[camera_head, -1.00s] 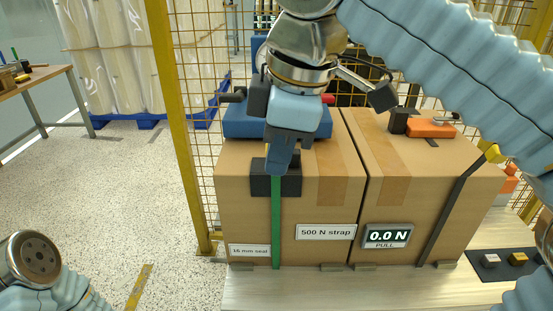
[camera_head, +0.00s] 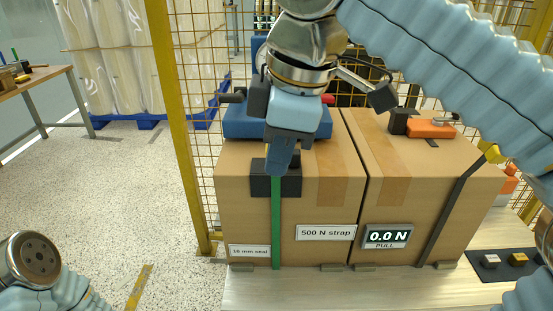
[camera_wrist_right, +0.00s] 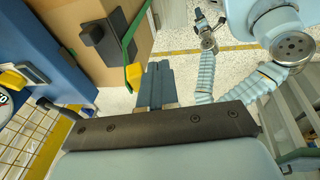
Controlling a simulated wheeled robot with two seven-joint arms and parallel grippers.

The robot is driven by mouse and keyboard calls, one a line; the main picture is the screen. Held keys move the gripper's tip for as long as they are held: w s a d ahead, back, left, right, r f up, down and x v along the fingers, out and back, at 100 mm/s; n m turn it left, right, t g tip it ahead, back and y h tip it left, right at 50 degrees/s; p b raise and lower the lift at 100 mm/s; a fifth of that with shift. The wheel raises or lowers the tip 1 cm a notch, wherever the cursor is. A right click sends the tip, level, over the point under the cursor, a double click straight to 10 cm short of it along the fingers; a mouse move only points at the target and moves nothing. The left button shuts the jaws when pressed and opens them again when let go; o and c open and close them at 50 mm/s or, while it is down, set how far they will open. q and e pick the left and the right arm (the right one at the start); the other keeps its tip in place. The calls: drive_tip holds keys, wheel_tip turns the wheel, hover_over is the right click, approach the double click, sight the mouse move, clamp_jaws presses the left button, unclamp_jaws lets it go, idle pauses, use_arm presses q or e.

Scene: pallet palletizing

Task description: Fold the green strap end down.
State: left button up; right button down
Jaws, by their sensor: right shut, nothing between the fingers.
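The green strap (camera_head: 276,225) runs vertically down the front of the left carton (camera_head: 330,200). It passes by a black block (camera_head: 262,184) at the carton's top front edge. The contact with the strap end cannot be told. My left gripper (camera_wrist_right: 210,20) shows small and far off; its jaws are unclear.
A blue tool (camera_head: 250,122) lies on the left carton. The right carton (camera_head: 410,190) carries an orange tool (camera_head: 430,128), a dark strap and a 0.0 N display (camera_head: 386,236). A yellow mesh fence (camera_head: 180,120) stands behind. Open floor (camera_head: 130,200) lies to the left.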

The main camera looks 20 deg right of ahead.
drive_tip(key=shift+r, duration=0.1)
idle(0.4)
drive_tip(key=shift+w+d+r+p, duration=0.2)
drive_tip(key=shift+w+r+p, duration=0.2)
drive_tip(key=shift+w+p, duration=0.4)
drive_tip(key=shift+w+d, duration=0.1)
drive_tip(key=shift+w, duration=0.25)
